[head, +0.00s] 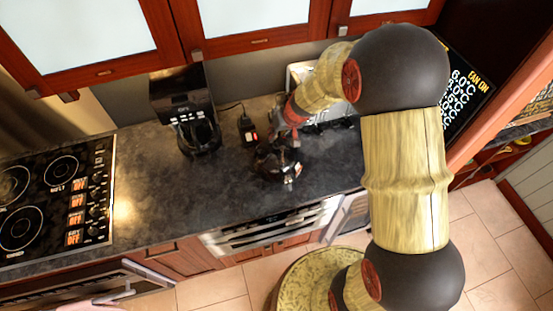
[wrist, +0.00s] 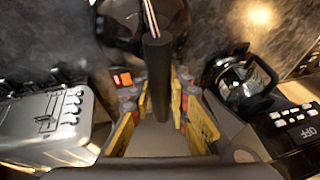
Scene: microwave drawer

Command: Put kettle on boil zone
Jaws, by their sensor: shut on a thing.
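The kettle (head: 281,166), dark and glassy, stands on or just over the dark counter in the middle of the head view. My gripper (head: 292,118) comes down on it from above. In the wrist view my gripper (wrist: 157,108) is shut on the kettle's upright black handle (wrist: 157,62), and part of the kettle's dark body (wrist: 125,22) shows at the top. The cooktop (head: 55,200) is at the far left with several round zones and labels reading OFF. I cannot tell which zone is the boil zone. I cannot tell whether the kettle touches the counter.
A black coffee machine (head: 182,100) with a glass carafe (head: 200,138) stands between the kettle and the cooktop, further back. A small dark device with a red light (head: 248,128) is beside the kettle. A metal toaster (wrist: 45,125) is behind. The front counter strip (head: 170,205) is clear.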

